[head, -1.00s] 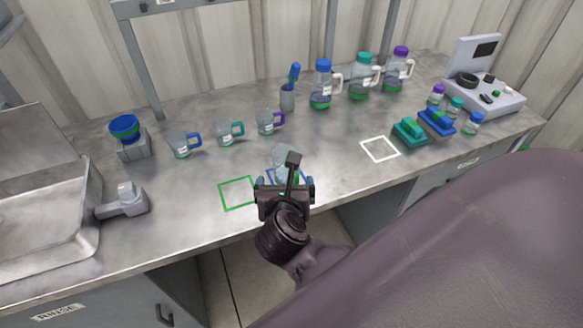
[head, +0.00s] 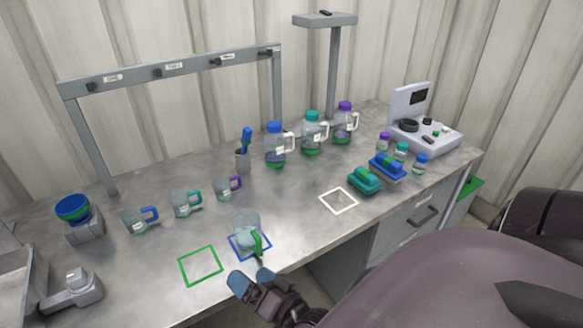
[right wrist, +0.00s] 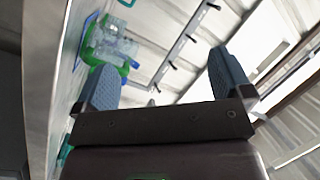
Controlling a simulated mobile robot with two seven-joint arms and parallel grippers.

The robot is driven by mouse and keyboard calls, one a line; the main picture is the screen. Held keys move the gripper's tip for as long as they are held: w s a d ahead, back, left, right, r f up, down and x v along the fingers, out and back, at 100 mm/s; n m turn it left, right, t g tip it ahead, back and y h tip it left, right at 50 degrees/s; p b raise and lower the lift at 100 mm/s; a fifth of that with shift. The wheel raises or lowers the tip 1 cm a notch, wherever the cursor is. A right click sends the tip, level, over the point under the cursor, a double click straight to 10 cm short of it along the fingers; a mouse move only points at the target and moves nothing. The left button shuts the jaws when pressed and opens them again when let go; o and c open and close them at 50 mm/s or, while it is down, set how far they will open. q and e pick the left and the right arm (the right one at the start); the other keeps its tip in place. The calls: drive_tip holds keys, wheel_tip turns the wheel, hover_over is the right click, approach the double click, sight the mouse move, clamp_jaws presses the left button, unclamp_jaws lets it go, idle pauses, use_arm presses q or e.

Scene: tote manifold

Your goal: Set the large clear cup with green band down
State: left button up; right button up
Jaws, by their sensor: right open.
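The large clear cup with green band (head: 244,231) stands upright on the table inside the blue square outline (head: 264,254). Its green handle faces the front right, towards my right gripper. My right gripper (head: 252,278) is open and empty, just in front of the cup and apart from it. In the right wrist view, the two fingers of the gripper (right wrist: 166,80) are spread wide with nothing between them. The cup (right wrist: 110,45) lies beyond the left finger there. My left gripper is not in view.
A green square outline (head: 201,266) is empty left of the cup; a white one (head: 338,201) is empty to the right. Three small handled cups (head: 186,204) stand behind. Lidded jugs (head: 275,145) stand farther back. The table's front edge is close to my gripper.

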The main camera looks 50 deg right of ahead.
drive_tip(key=s+d+f+n+g, duration=0.2)
drive_tip(key=s+f+n+g, duration=0.1)
drive_tip(key=f, duration=0.3)
drive_tip(key=s+d+f+n+g+h, duration=0.1)
drive_tip(key=s+d+f+n+g, duration=0.1)
drive_tip(key=f+n, duration=0.4)
drive_tip(key=shift+s+d+g, duration=0.4)
drive_tip(key=shift+s+g, duration=0.3)
drive_tip(key=shift+s, duration=0.15)
